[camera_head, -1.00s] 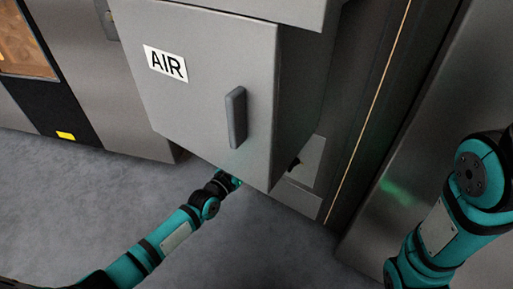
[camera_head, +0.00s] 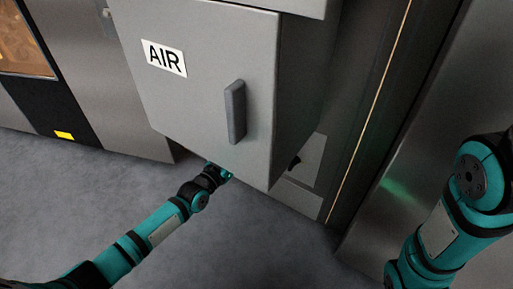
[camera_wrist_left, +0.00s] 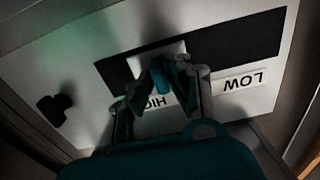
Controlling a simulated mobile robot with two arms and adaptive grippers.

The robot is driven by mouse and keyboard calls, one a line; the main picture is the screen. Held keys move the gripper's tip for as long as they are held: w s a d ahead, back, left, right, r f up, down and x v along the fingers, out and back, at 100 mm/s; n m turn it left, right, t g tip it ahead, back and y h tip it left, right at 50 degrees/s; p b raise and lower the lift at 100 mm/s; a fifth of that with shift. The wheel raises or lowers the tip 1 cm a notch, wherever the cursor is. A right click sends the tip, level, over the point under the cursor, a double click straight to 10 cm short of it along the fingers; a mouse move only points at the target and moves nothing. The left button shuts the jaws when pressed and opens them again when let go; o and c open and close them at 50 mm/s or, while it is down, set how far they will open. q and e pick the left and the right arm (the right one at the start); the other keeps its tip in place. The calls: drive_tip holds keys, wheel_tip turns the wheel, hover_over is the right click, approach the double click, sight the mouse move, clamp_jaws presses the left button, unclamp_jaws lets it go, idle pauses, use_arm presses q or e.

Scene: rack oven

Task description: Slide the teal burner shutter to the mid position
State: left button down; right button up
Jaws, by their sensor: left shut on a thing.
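The teal burner shutter (camera_wrist_left: 159,75) shows as a small teal piece between the fingertips, in front of a pale patch in the slot's left part. My left gripper (camera_wrist_left: 165,72) is shut on it; the fingers hide part of it. In the head view my left wrist goes under the AIR box (camera_head: 205,85), which hides the panel. My right gripper is out of view.
The AIR box with a grey handle (camera_head: 235,111) overhangs my left wrist. A black knob (camera_wrist_left: 57,108) sticks out left of the slot in the wrist view. Grey floor (camera_head: 120,190) is open around my left arm.

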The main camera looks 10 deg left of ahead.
use_arm(q)
drive_tip(key=shift+w+a, duration=0.1)
drive_tip(key=shift+a, duration=0.25)
drive_tip(key=shift+w+a+f+b, duration=0.1)
drive_tip(key=shift+w+a+b, duration=0.15)
drive_tip(key=shift+a+b, duration=0.3)
drive_tip(key=shift+w+a+b, duration=0.2)
drive_tip(key=shift+a+b, duration=0.1)
drive_tip(key=shift+a, duration=0.4)
drive_tip(key=c, duration=1.1)
unclamp_jaws()
drive_tip(key=p+v, duration=0.4)
drive_tip(key=v, duration=0.2)
drive_tip(key=shift+s, duration=0.1)
